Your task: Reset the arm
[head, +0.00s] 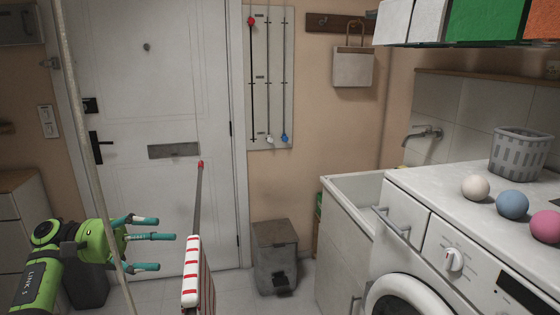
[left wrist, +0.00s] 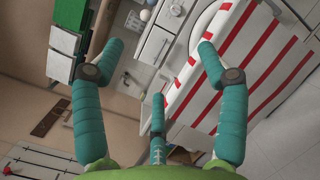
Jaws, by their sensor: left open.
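My left arm (head: 38,275) comes in from the lower left in the head view. Its green gripper (head: 160,242) has teal fingers spread apart and pointing right, with nothing between them. In the left wrist view the gripper (left wrist: 160,60) also shows its fingers spread wide and empty. A red-and-white striped board (head: 192,272) stands just right of the fingertips in the head view, seen nearly edge-on. In the left wrist view the striped board (left wrist: 245,65) fills much of the right side beyond the fingers; I cannot tell the gap. My right gripper is not in view.
A washing machine (head: 430,262) stands at the right with a grey basket (head: 521,152) and three balls on top. A sink (head: 350,190) is beside it. A grey bin (head: 275,258) stands by the door (head: 150,90). A pale pole (head: 85,150) crosses the view near my arm.

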